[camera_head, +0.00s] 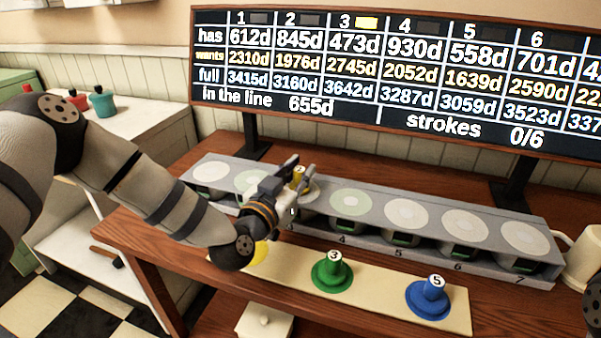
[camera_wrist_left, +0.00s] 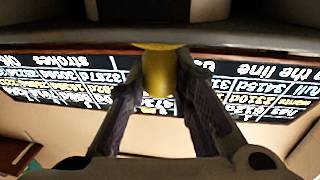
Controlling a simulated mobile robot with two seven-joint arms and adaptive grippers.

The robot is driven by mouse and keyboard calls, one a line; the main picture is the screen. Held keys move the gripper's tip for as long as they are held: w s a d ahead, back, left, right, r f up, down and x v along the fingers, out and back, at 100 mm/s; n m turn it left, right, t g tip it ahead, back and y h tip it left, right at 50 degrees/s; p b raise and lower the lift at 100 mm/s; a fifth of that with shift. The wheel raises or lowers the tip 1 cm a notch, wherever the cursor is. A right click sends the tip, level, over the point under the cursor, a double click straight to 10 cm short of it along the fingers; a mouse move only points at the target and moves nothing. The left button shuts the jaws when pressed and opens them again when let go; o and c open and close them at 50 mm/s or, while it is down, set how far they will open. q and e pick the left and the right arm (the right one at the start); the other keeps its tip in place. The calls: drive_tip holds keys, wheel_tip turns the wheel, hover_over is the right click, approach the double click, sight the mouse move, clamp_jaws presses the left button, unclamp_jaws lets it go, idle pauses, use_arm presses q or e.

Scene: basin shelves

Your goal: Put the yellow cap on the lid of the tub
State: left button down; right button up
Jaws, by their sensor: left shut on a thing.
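My left gripper (camera_head: 296,177) is shut on the yellow cap (camera_head: 300,174), holding it by its stem over the third position of the grey rack. In the left wrist view the yellow cap (camera_wrist_left: 158,75) shows between the two fingers (camera_wrist_left: 159,95), its wider part at the top of the picture. The gripper hides most of the third lid, so I cannot tell whether the cap touches it. The grey rack (camera_head: 390,238) has a row of round lids on top, with numbers along its front.
A cream board (camera_head: 385,300) in front carries a green cap (camera_head: 332,272) marked 3, a blue cap (camera_head: 429,298) marked 5 and a yellow round patch (camera_head: 260,254) partly behind my arm. A scoreboard (camera_head: 400,75) stands behind, its column 3 lit. A cream mug (camera_head: 583,255) stands right.

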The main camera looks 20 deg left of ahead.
use_arm(q)
drive_tip(key=shift+r, duration=0.2)
use_arm(e)
drive_tip(key=shift+r, duration=0.1)
use_arm(q)
drive_tip(key=shift+f, duration=0.2)
drive_tip(key=c, duration=1.4)
unclamp_jaws()
drive_tip(key=shift+s+r, duration=0.1)
drive_tip(key=shift+r, duration=0.2)
drive_tip(key=s, duration=0.4)
drive_tip(key=s+a+p, duration=0.1)
drive_tip(key=s, duration=0.2)
drive_tip(key=s+a, duration=0.1)
drive_tip(key=s, duration=0.3)
drive_tip(key=shift+s+f, duration=0.1)
drive_tip(key=shift+s, duration=0.25)
use_arm(e)
drive_tip(key=shift+w+r+t, duration=0.3)
drive_tip(key=shift+w+r, duration=0.6)
